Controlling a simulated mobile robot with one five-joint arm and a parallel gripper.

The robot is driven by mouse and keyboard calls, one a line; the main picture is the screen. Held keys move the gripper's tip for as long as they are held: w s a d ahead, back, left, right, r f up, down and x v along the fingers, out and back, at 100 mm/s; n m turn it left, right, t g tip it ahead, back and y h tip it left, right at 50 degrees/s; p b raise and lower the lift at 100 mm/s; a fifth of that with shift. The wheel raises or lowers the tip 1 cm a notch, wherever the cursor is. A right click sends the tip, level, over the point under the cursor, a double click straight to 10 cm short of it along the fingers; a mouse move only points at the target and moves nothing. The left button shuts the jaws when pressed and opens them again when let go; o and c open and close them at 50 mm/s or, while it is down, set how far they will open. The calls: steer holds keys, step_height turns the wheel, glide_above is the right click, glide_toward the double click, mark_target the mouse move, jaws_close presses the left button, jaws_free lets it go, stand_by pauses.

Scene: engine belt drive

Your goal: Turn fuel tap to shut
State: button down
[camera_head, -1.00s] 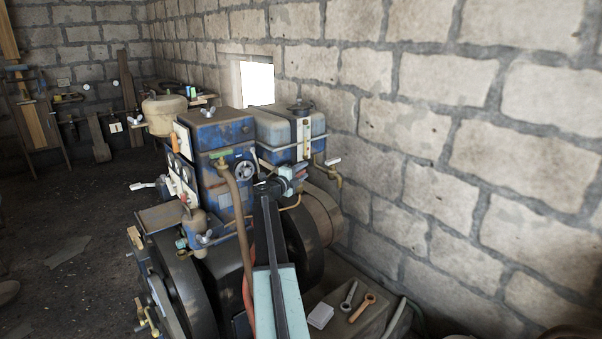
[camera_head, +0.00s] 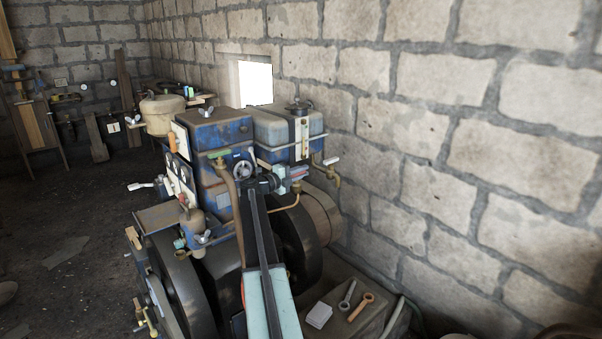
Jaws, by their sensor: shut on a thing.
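The blue fuel tank (camera_head: 275,132) stands on top of the engine, right of the tall blue engine block (camera_head: 217,140). My gripper (camera_head: 299,174) is below the tank's front at the end of my dark arm. It is shut on what looks like the fuel tap, at the upper end of a thin copper pipe (camera_head: 285,207). The jaws hide most of this tap, so its lever angle cannot be told. A second brass tap (camera_head: 334,172) with a pale lever sticks out to the right of the tank, apart from my gripper.
A handwheel (camera_head: 243,171) and a brown upright pipe (camera_head: 236,205) are close left of my arm. A dark flywheel (camera_head: 186,295) is at lower left. The stone wall (camera_head: 450,150) bounds the right side.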

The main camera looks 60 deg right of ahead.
steer(key=c, duration=1.4)
jaws_free()
steer(key=shift+r+p, duration=0.3)
steer(key=shift+p, duration=0.05)
step_height(320, 180, up, 3)
steer(key=p, duration=0.3)
steer(key=shift+r, duration=0.2)
steer(key=s+a+r+p, duration=0.1)
steer(key=s+a, duration=0.8)
steer(key=a, duration=0.4)
steer(key=shift+a, duration=0.15)
